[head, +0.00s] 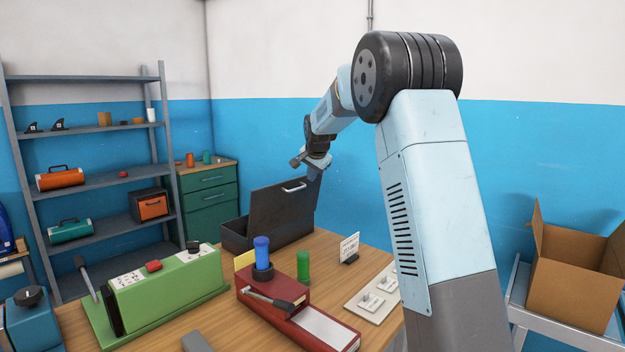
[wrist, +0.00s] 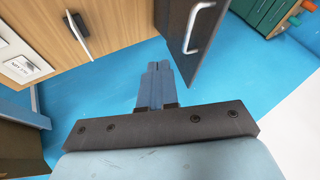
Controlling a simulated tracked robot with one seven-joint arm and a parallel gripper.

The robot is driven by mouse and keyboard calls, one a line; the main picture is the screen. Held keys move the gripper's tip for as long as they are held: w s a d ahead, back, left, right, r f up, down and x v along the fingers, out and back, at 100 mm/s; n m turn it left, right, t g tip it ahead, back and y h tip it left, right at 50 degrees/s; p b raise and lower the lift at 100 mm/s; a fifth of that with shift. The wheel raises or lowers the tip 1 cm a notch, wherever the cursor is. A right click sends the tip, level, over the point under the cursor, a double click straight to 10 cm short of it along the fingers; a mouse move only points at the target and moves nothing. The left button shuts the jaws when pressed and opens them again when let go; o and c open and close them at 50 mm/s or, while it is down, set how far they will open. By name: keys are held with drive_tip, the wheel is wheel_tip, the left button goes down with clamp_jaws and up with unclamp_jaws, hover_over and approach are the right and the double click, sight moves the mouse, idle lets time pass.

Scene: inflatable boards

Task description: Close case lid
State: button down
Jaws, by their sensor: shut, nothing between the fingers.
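A dark grey case (head: 234,235) stands at the back of the wooden table. Its lid (head: 270,213) is raised, standing steeply up, with a pale handle (head: 294,187) near its top edge. My gripper (head: 314,172) is at the upper right corner of the lid. In the wrist view my gripper (wrist: 158,66) has its fingers together and empty, close beside the dark lid (wrist: 176,22) and its handle (wrist: 198,28). I cannot tell whether the fingers touch the lid. The inside of the case is mostly hidden in the head view.
A green machine (head: 165,289), a red fixture (head: 270,290) with a blue cylinder (head: 262,252), a green cylinder (head: 303,266) and a small sign (head: 349,247) stand in front of the case. A shelf (head: 95,190) is at left, a cardboard box (head: 568,285) at right.

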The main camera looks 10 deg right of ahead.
drive_tip(key=w+a+f, duration=0.2)
drive_tip(key=w+f, duration=0.5)
drive_tip(key=w, duration=0.1)
drive_tip(key=shift+w, duration=0.25)
